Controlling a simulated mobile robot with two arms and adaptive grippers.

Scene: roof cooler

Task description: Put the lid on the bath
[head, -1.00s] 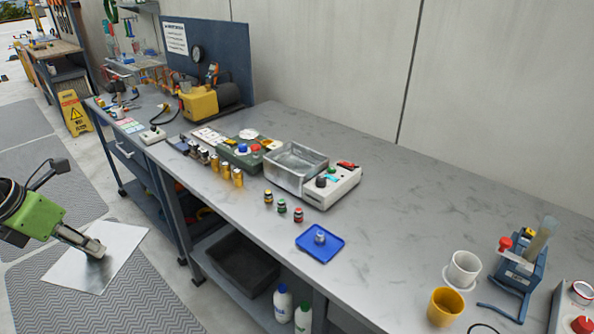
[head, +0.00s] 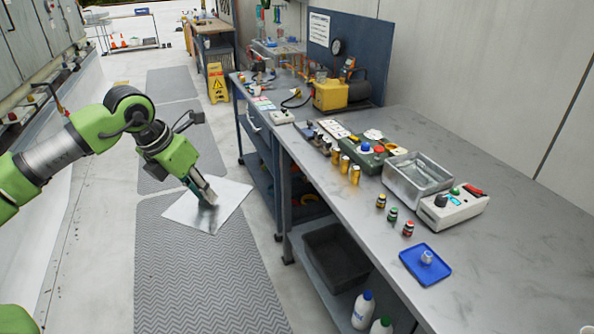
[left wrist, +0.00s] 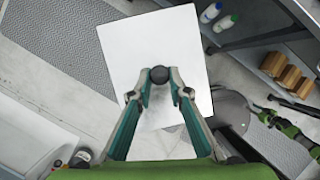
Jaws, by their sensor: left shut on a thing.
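The lid is a flat, pale metal sheet (head: 232,200) with a dark round knob that shows in the left wrist view (left wrist: 159,75). My left gripper (head: 207,197) is shut on the knob, and the lid hangs in the air left of the bench, over the floor mats. In the left wrist view the lid (left wrist: 150,45) spreads beyond the fingertips (left wrist: 160,88). The bath (head: 402,188) is an open rectangular metal tub on the bench, to the right of the lid, with its top uncovered. My right gripper is not in view.
The bench (head: 480,262) runs along the wall. A white control box (head: 455,208) adjoins the bath. Small jars (head: 393,216), brass cylinders (head: 345,164) and a blue tray (head: 412,263) stand nearby. A yellow floor sign (head: 217,84) stands farther back.

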